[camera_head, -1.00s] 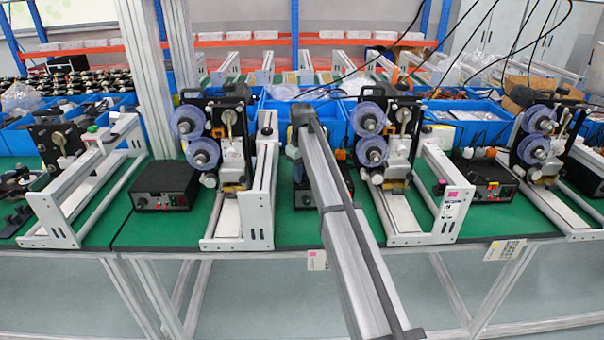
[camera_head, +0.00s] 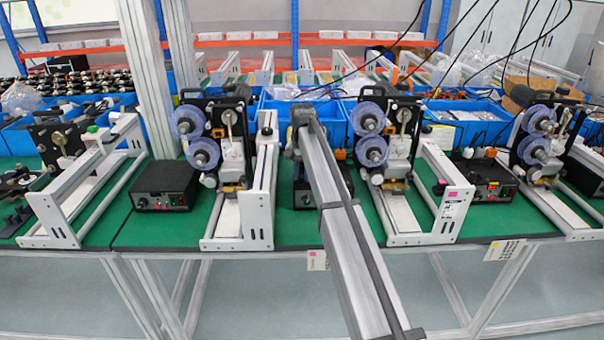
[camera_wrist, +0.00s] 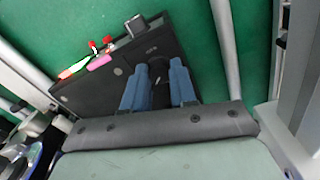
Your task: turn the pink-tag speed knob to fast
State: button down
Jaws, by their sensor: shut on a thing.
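A black control box (camera_wrist: 95,95) with a pink tag (camera_wrist: 99,62) on its face lies beneath my gripper in the wrist view. My gripper (camera_wrist: 159,65) has its two blue fingers shut on a dark knob (camera_wrist: 158,73) on that box. The fingers cover most of the knob, so its pointer and setting cannot be read. In the head view, part of the middle control box (camera_head: 306,197) shows behind my arm, and my gripper is hidden there.
Red and green parts (camera_wrist: 93,46) sit by the pink tag. White-railed coder frames (camera_head: 262,195) (camera_head: 440,200) stand on both sides, with purple reels (camera_head: 372,150) close to my arm. Green bench top (camera_head: 285,225) shows between them. Other control boxes stand left (camera_head: 165,187) and right (camera_head: 490,180).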

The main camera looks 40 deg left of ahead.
aim_at(302, 176)
jog(key=shift+m, duration=1.5)
jog(key=c, duration=0.9)
grip_release()
notch_tip(302, 176, up, 14)
jog(key=shift+d+f, duration=0.1)
jog(key=shift+f, duration=0.1)
